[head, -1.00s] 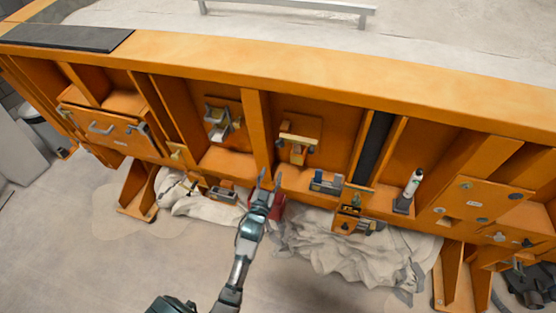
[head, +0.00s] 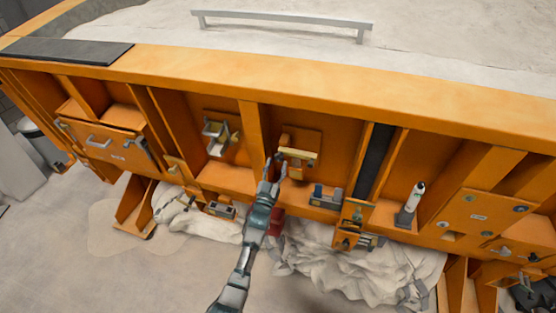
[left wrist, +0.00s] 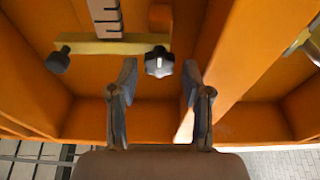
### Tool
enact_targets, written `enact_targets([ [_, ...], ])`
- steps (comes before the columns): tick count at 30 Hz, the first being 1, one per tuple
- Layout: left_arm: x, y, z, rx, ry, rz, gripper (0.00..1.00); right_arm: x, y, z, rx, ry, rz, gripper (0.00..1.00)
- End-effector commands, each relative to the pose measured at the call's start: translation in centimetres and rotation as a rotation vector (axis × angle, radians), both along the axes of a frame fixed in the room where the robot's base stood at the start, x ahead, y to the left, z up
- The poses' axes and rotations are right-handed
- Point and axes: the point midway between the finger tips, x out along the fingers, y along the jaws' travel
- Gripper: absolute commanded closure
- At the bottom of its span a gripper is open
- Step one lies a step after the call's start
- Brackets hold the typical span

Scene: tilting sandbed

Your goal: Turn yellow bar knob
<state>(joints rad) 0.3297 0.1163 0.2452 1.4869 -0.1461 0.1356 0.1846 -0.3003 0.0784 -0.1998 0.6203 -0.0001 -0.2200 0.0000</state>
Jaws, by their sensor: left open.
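The yellow bar (head: 299,154) is fixed to a plate in an orange bay of the sandbed's side. It also shows in the left wrist view (left wrist: 108,47), with a black lobed knob (left wrist: 159,62) at its right end and a dark round knob (left wrist: 58,61) at its left end. My left gripper (head: 275,160) is open and empty, just left of and slightly below the bar in the head view. In the left wrist view its two fingers (left wrist: 160,82) stand apart, with the lobed knob just beyond them, apart from both. My right gripper is not in view.
An orange upright rib (head: 251,130) stands left of the bay. A metal bracket (head: 216,136) is in the bay to the left. A small blue-grey device (head: 325,196) and a white bottle-like item (head: 413,197) are on the right. White cloth (head: 350,268) lies below.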

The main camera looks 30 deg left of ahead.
Motion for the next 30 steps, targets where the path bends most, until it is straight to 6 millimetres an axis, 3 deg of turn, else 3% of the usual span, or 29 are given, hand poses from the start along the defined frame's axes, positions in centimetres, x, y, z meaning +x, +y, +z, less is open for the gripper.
enact_targets([
  [6,2.0,0.5,0.9,0.001,0.000,0.000,0.51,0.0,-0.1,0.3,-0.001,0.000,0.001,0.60],
  [15,2.2,0.5,0.9,0.000,0.001,0.000,0.51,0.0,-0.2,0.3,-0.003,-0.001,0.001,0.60],
  [16,2.2,0.5,0.9,0.000,0.001,0.000,0.54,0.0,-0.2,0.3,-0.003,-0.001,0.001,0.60],
  [21,2.2,0.5,0.9,0.000,0.001,0.000,0.96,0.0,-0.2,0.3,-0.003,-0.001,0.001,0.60],
  [25,2.2,0.6,0.9,0.027,0.008,0.005,0.97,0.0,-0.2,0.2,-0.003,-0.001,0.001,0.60],
  [30,2.2,0.7,1.0,0.274,0.066,0.048,0.97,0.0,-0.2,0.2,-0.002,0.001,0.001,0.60],
])
